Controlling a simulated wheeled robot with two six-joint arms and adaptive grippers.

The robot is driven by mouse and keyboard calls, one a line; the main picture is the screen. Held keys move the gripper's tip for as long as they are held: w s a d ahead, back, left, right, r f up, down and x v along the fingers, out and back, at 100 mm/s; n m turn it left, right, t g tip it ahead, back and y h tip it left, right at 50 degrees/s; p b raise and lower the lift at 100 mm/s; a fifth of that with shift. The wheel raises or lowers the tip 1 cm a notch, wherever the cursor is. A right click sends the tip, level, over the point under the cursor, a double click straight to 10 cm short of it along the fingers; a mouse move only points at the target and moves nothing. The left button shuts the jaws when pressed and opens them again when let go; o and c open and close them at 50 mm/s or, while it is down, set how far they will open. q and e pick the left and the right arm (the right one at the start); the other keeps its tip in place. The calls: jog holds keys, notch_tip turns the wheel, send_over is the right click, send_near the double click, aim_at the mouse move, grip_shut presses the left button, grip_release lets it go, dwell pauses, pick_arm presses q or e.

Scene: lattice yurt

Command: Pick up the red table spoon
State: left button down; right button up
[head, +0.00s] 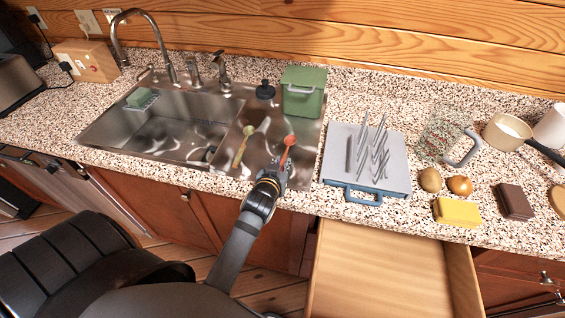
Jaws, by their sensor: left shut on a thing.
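The red table spoon (289,142) is at the right end of the steel sink in the head view, its red bowl pointing away from me. My left gripper (276,168) is at the near end of the spoon and shut on it. I cannot tell whether the spoon is raised off the steel. My right gripper is not in view.
A green bin (303,92) stands behind. A drying rack (338,160) is to the right. An open drawer (375,270) juts out below the counter.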

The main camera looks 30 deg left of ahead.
pick_arm(q)
jog(key=shift+r, duration=0.2)
notch_tip(320, 180, up, 4)
jog(key=p, duration=0.4)
jog(key=shift+w+p, duration=0.1)
jog(key=shift+p, duration=0.25)
jog(key=s+r+p, duration=0.8)
jog(key=s, duration=0.6)
jog(key=shift+a+r+p, duration=0.25)
jog(key=shift+a+p, duration=0.05)
